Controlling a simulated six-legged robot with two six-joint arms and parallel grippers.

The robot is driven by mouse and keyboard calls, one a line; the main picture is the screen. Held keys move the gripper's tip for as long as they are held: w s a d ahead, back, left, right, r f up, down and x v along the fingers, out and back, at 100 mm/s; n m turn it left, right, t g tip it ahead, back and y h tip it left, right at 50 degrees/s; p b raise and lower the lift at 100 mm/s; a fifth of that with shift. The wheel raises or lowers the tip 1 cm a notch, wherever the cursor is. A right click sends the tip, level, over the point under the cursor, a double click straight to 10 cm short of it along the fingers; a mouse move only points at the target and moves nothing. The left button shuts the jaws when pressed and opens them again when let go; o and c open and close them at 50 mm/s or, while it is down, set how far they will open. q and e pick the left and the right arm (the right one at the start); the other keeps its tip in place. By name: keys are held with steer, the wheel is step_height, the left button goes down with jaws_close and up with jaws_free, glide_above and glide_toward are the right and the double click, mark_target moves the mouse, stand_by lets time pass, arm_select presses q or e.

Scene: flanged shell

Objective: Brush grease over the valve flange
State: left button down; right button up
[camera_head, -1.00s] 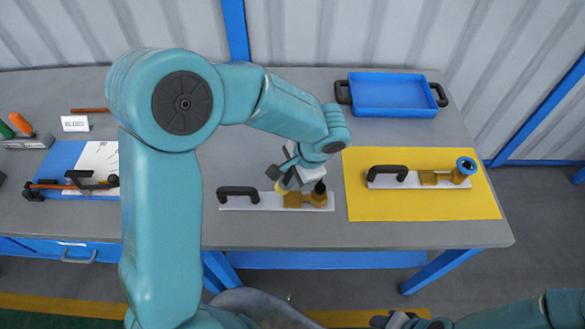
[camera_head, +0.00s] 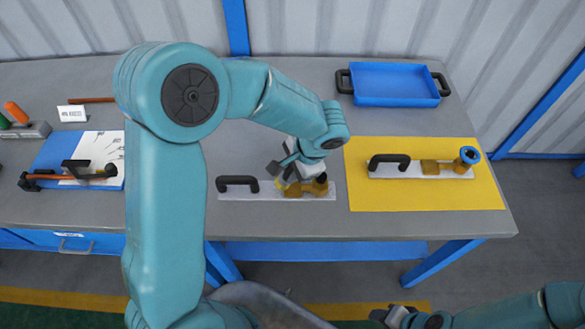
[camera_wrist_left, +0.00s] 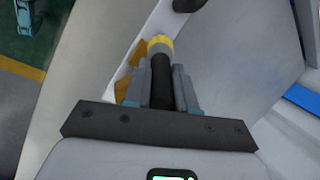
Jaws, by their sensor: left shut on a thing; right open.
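My left gripper (camera_head: 293,177) is shut on a brush, held over the middle plate. In the left wrist view the brush (camera_wrist_left: 161,78) has a black handle and a yellow tip. The brass valve (camera_head: 318,188) lies on the right part of a pale plate (camera_head: 235,196) that has a black handle (camera_head: 237,183). The gripper and brush partly cover this valve. I cannot tell whether the tip touches it. A second brass valve (camera_head: 432,166) with a blue ring (camera_head: 468,155) lies on another plate to the right. My right gripper (camera_head: 388,316) is open, low at the front.
The second plate rests on a yellow mat (camera_head: 400,200). An empty blue tray (camera_head: 395,84) with black handles stands behind it. At left are a blue board (camera_head: 50,165) with a white sheet and a tool, a small label card (camera_head: 72,113) and a holder (camera_head: 28,131) with coloured handles.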

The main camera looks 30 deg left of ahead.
arm_select(q)
steer(key=shift+s+f, duration=0.1)
steer(key=shift+f, duration=0.1)
steer(key=shift+f, duration=0.1)
steer(key=shift+f+b, duration=0.2)
steer(key=shift+b, duration=0.25)
steer(key=shift+f, duration=0.1)
